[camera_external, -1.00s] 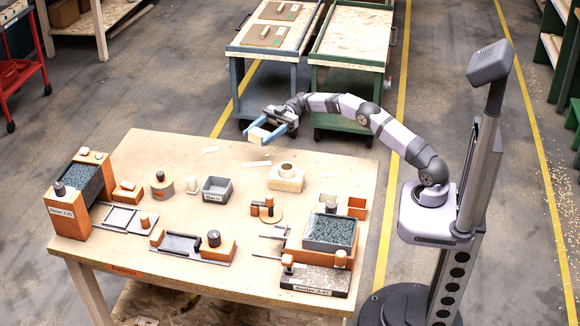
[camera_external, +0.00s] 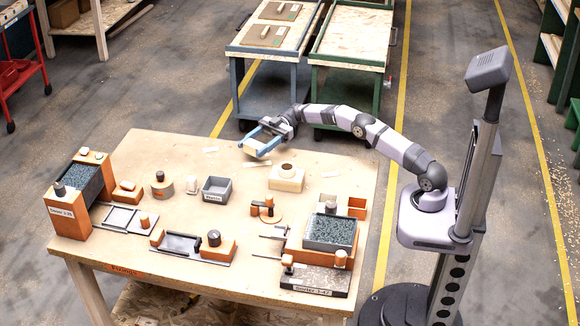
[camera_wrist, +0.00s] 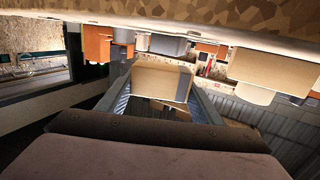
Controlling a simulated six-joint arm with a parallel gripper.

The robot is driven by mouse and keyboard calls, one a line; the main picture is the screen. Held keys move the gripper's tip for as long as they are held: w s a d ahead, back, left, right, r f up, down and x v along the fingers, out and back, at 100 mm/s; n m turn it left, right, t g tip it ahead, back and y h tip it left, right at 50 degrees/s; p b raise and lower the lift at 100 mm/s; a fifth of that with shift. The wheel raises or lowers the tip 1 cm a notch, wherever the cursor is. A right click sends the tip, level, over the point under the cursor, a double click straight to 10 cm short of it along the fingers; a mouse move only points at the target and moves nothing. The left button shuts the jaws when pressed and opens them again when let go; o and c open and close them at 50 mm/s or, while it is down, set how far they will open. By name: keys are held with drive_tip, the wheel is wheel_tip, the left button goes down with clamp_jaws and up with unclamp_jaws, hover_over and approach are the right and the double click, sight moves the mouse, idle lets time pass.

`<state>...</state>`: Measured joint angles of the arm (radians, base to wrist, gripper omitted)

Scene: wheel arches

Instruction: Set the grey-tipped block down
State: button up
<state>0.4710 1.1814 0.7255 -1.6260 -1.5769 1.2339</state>
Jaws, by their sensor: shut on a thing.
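The grey-tipped block (camera_wrist: 160,80) is a pale wooden block with a grey band at its right end in the wrist view. My gripper (camera_external: 252,147) has blue fingers and is shut on this block, with a finger on each side. In the external view the gripper hangs over the back edge of the table (camera_external: 150,145). The block is small between the fingers there, and I cannot tell how far it is above the tabletop.
A beige block with a round collar (camera_external: 287,178) and a small grey bin (camera_external: 217,189) stand in front of the gripper. White strips (camera_external: 257,163) lie close by. An orange-and-grey machine (camera_external: 330,235) stands front right. The back left tabletop is fairly clear.

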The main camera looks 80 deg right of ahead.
sight(255, 155)
drive_tip(key=shift+f, duration=1.9)
drive_tip(key=shift+c, duration=0.2)
drive_tip(key=shift+f, duration=0.15)
drive_tip(key=o, duration=1.1)
drive_tip(key=b+v, duration=0.1)
drive_tip(key=v, duration=1.1)
